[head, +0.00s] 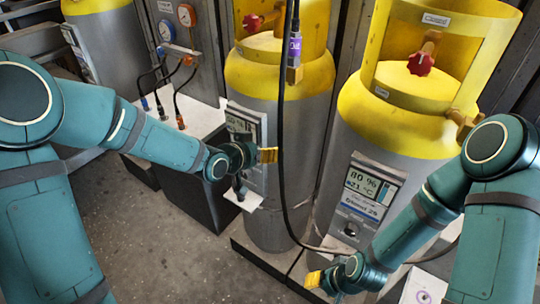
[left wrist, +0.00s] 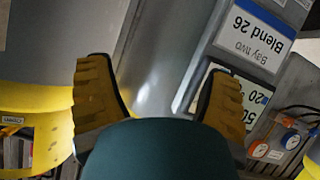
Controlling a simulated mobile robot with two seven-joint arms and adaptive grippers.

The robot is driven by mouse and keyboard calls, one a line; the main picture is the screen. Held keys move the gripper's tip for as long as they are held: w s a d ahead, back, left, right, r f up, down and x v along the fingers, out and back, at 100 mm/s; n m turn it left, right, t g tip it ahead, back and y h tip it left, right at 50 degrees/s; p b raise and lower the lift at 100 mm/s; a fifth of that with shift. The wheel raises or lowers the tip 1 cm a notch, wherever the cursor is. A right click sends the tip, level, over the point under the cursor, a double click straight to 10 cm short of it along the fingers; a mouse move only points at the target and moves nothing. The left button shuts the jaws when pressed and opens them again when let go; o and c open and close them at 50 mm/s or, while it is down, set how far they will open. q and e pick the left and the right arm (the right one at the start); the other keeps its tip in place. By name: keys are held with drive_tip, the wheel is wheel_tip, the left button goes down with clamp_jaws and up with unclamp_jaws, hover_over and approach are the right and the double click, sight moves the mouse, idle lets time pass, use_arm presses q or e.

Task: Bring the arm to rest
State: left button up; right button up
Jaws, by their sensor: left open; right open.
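My left gripper (head: 256,170) is in front of the middle grey-and-yellow cylinder (head: 277,215), close to its label panel. In the left wrist view its two yellow-padded fingers (left wrist: 160,72) are spread, with bare grey cylinder wall beyond and nothing between them. My right gripper (head: 324,286) is low at the bottom, in front of the base of the right cylinder (head: 329,195). One yellow finger pad shows there; I see nothing held. Whether either gripper touches anything is unclear.
The right cylinder bears a display panel (head: 366,187) and a red valve knob (head: 421,63). A black hose (head: 281,130) hangs past the middle cylinder. Gauges (head: 186,15) and a white-topped dark box (head: 197,190) stand left. Floor (head: 150,240) is clear between my arms.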

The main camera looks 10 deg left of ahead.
use_arm(q)
drive_tip(key=shift+s+d+f, duration=0.2)
drive_tip(key=shift+f, duration=0.25)
drive_tip(key=s+a+f+n+g+y, duration=0.1)
drive_tip(key=s+f+n+g+y, duration=0.2)
drive_tip(key=s+f+g, duration=0.6)
drive_tip(key=s+f+n, duration=0.2)
drive_tip(key=s+f, duration=1.3)
drive_tip(key=shift+a+f, duration=0.25)
